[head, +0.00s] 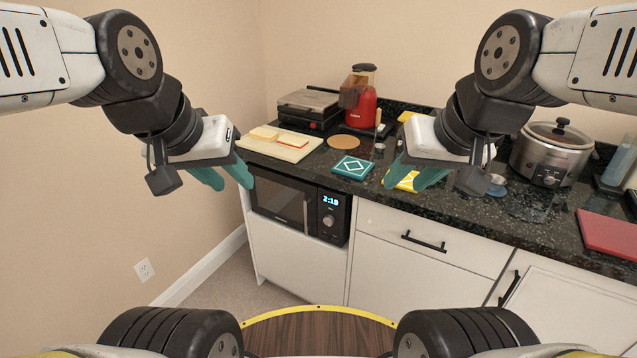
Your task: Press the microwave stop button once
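The black microwave (292,201) is built into the white cabinet under the dark stone counter, with its door shut. Its control panel (330,214) is on the right side, with a lit display reading about 2:10 and a round knob below it. The stop button is too small to make out. My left gripper (232,180) has teal fingers that are spread apart and empty, in front of the microwave's upper left in the picture. My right gripper (405,175) also has teal fingers, seen in front of the counter edge to the right of the panel, with its fingers apart and holding nothing.
On the counter are a cutting board with bread (279,143), a grill press (308,107), a red popcorn maker (360,97), a teal tile (352,167), a slow cooker (552,152) and a red board (608,235). Drawer handles (426,242) stick out below. The floor before the microwave is clear.

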